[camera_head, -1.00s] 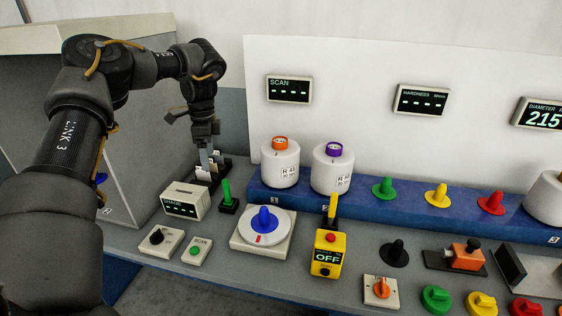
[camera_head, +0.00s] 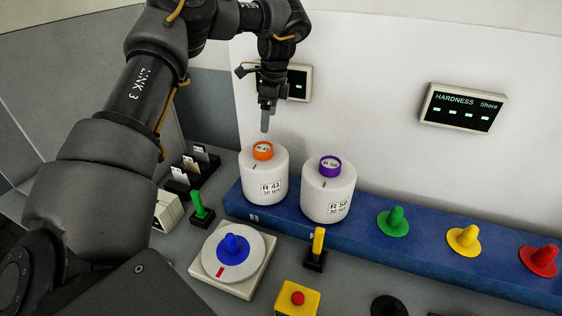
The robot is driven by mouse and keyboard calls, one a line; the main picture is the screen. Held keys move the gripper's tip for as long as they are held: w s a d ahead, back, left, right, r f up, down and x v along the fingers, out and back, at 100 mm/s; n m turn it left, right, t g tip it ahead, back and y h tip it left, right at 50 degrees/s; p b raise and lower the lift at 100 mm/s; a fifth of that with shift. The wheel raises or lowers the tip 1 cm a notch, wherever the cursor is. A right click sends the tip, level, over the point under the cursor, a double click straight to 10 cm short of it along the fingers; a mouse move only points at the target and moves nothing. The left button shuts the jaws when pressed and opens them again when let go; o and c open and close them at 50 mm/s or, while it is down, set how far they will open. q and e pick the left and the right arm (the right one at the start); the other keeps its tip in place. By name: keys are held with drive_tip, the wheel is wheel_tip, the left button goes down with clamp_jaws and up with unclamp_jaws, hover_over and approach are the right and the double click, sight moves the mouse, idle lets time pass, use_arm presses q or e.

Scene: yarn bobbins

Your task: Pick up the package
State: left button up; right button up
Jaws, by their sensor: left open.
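Two white yarn bobbins stand upright on the blue ledge (camera_head: 390,250). The left bobbin (camera_head: 264,178) has an orange ring on top and a label reading R 41. The right bobbin (camera_head: 328,197) has a purple ring on top and its own label. My left gripper (camera_head: 265,122) points down just above the orange-ringed bobbin, apart from it in the picture. It is open and empty, though its fingers overlap in this view. Which thing is the package is not marked. My right gripper is out of view.
Green (camera_head: 395,221), yellow (camera_head: 463,238) and red (camera_head: 540,259) pegs stand on the ledge to the right. In front are a dial with a blue knob (camera_head: 233,249), a green lever (camera_head: 201,209) and a yellow lever (camera_head: 317,247). A card rack (camera_head: 196,171) stands left.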

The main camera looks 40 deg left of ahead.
sight(263, 147)
use_arm(q)
drive_tip(key=f, duration=0.1)
drive_tip(key=s+f, duration=0.2)
drive_tip(key=shift+s+a+b, duration=0.15)
drive_tip(key=shift+a+b, duration=0.1)
drive_tip(key=shift+b, duration=0.15)
drive_tip(key=shift+w+f, duration=0.75)
drive_tip(key=shift+f, duration=0.25)
drive_tip(key=shift+a+f, duration=0.1)
drive_tip(key=shift+s+f+p, duration=0.15)
drive_tip(key=shift+s+p, duration=0.2)
drive_tip(key=shift+s, duration=0.05)
drive_tip(key=f, duration=0.1)
drive_tip(key=f+p, duration=0.1)
drive_tip(key=f, duration=0.1)
drive_tip(key=f+p, duration=0.1)
drive_tip(key=shift+a+f, duration=0.15)
drive_tip(key=shift+a, duration=0.1)
drive_tip(key=shift+f, duration=0.15)
drive_tip(key=shift+s, duration=0.15)
drive_tip(key=shift+c, duration=1.2)
clamp_jaws()
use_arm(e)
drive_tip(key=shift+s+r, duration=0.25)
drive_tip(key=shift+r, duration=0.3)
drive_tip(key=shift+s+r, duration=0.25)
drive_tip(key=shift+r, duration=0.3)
